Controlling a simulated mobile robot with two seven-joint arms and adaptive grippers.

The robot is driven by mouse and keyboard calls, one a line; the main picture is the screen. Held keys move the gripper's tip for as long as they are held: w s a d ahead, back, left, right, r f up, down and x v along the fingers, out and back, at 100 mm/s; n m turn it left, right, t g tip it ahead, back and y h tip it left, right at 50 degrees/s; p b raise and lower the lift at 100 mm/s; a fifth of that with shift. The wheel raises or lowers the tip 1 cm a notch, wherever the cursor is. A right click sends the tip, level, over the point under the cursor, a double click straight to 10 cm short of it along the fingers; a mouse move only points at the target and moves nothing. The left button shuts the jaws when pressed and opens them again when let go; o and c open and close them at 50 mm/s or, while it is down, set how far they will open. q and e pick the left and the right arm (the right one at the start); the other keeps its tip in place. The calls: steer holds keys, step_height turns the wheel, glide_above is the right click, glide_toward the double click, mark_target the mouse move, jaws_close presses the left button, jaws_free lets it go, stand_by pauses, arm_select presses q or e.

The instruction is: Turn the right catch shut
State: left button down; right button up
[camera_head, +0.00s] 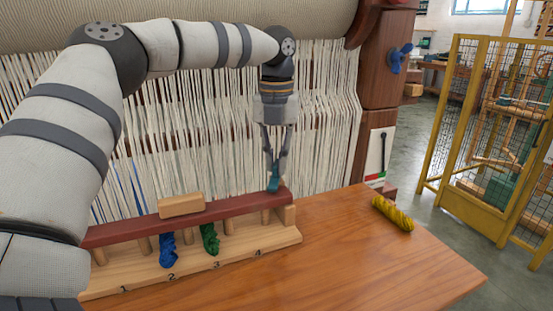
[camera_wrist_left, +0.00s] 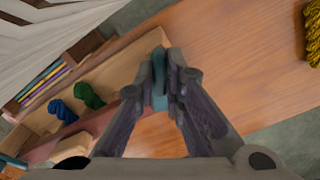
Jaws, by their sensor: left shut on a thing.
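The teal right catch (camera_head: 274,178) stands at the right end of the dark red bar (camera_head: 225,207) that lies along the wooden skein rack (camera_head: 215,255). My left gripper (camera_head: 275,168) reaches down from above and is shut on this catch. In the left wrist view the teal catch (camera_wrist_left: 159,82) sits between the two fingertips, which partly hide it. I cannot tell exactly how far the catch is turned. The left end of the bar is behind my left arm, so no left catch shows. My right gripper is out of view.
A blue skein (camera_head: 168,250) and a green skein (camera_head: 210,238) hang in the rack by numbers 2 and 3. A wooden block (camera_head: 182,205) sits on the bar. A yellow skein (camera_head: 393,214) lies on the table (camera_head: 370,270). Loom threads stand close behind.

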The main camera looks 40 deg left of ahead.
mark_target(277, 163)
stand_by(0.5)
arm_select(q)
steer(key=c, duration=1.7)
jaws_free()
step_height(277, 163, up, 12)
steer(key=shift+r, duration=0.1)
